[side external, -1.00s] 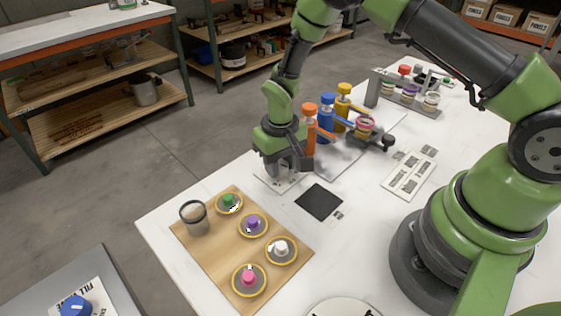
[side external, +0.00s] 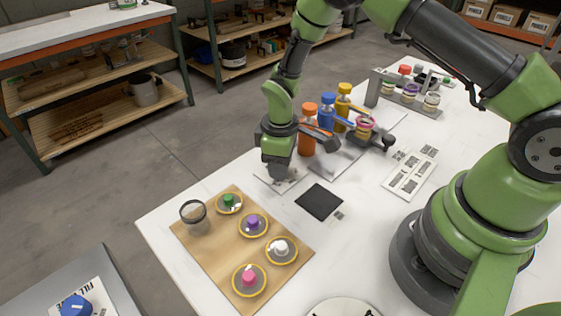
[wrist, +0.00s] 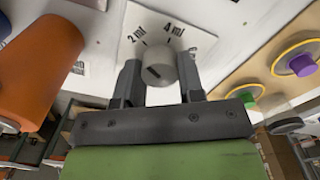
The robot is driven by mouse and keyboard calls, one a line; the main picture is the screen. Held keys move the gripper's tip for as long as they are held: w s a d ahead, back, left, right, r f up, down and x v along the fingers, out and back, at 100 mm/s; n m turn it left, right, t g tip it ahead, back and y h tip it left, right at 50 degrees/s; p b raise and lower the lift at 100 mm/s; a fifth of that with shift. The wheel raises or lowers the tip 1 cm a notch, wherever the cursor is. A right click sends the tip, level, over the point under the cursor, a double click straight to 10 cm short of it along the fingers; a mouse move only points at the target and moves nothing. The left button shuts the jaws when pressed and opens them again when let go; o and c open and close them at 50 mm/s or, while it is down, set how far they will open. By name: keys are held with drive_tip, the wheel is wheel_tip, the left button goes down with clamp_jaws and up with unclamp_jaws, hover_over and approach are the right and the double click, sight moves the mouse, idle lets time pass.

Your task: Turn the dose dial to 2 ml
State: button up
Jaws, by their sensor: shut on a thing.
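The dose dial (wrist: 159,62) is a grey round knob with a dark mark on its face. It stands on a white plate (wrist: 136,14) printed "2 ml" and "4 ml", and this plate also shows in the side view (side external: 262,177). My gripper (wrist: 159,68) is shut on the dial, with one dark finger on each side of it. I cannot tell for sure which label the dial points at. In the side view my gripper (side external: 279,172) is down at the plate and hides the dial.
An orange bottle (wrist: 38,70) stands close beside my gripper; blue (side external: 327,115) and yellow (side external: 343,102) bottles stand behind it. A wooden board (side external: 205,250) with several coloured knobs and a clear cup (side external: 195,217) is in front. A black square (side external: 319,202) lies to the right.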

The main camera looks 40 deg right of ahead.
drive_tip(key=shift+n, duration=0.3)
drive_tip(key=o, duration=0.9)
wheel_tip(320, 180, up, 10)
idle(0.4)
drive_tip(key=s+r+m+t+y, duration=0.1)
drive_tip(key=s+r+m+t, duration=0.35)
drive_tip(key=r, duration=1.15)
drive_tip(key=s+r+m+t, duration=0.1)
drive_tip(key=s+m, duration=0.1)
drive_tip(key=s, duration=0.3)
drive_tip(key=s+r+m, duration=0.2)
drive_tip(key=s, duration=0.3)
drive_tip(key=s+r+m+t+y, duration=0.1)
drive_tip(key=s+m, duration=0.1)
drive_tip(key=s, duration=0.3)
drive_tip(key=shift+s+d+r+m+t, duration=0.15)
drive_tip(key=shift+d+m+t, duration=0.1)
drive_tip(key=shift+d+t, duration=0.15)
